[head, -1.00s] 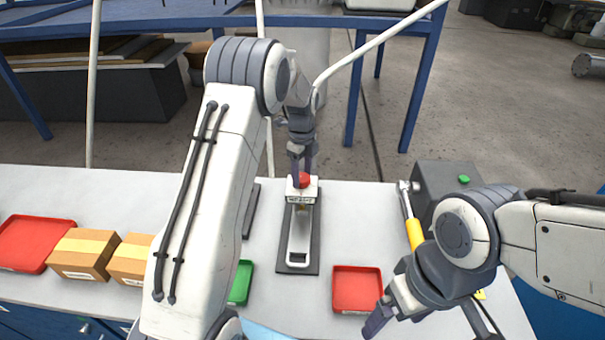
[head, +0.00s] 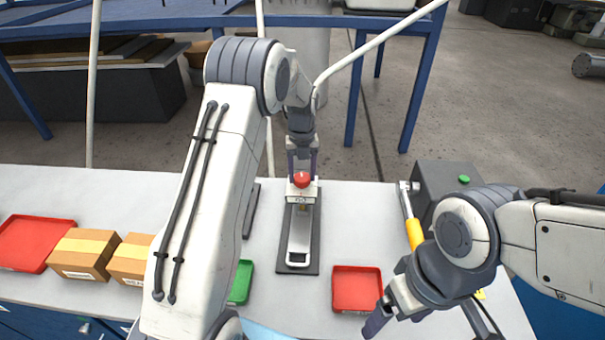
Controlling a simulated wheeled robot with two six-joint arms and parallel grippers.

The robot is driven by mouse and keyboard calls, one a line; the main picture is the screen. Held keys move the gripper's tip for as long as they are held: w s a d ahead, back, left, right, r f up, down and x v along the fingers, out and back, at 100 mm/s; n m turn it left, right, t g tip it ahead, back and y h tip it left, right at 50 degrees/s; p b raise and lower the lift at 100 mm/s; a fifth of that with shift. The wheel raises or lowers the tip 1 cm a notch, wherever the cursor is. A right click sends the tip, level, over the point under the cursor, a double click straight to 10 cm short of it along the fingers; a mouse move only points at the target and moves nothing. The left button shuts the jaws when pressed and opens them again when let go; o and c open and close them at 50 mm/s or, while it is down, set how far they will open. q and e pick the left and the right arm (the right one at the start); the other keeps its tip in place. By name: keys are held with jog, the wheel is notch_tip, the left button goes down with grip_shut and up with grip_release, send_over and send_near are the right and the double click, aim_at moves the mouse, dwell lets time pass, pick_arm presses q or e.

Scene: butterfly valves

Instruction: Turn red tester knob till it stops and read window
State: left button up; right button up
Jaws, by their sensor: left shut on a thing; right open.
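The red tester knob (head: 302,179) sits on top of a small white tester on a dark base plate (head: 314,255) in the middle of the bench. My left gripper (head: 302,176) reaches down from behind, with one finger on each side of the knob, and is shut on it. A small pale window (head: 300,200) with dark marks faces forward just below the knob. The marks are too small to read surely. My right gripper (head: 374,318) is open and empty at the lower right, beside the near red tray and apart from the tester.
A red tray (head: 357,309) and a green tray (head: 241,289) lie in front of the tester. A yellow-handled tool (head: 414,233) and a dark grey box with a green button (head: 464,179) are on the right. Cardboard boxes (head: 82,266) and another red tray (head: 38,219) are left.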

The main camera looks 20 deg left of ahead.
aim_at(303, 177)
pick_arm(q)
jog(key=shift+w+r+m, duration=0.15)
jog(key=shift+w+m, duration=0.05)
jog(key=shift+m, duration=0.4)
jog(key=o, duration=1.2)
jog(key=shift+o, duration=0.8)
jog(key=shift+s, duration=0.1)
notch_tip(303, 177, up, 10)
jog(key=b, duration=0.2)
jog(key=shift+r, duration=0.2)
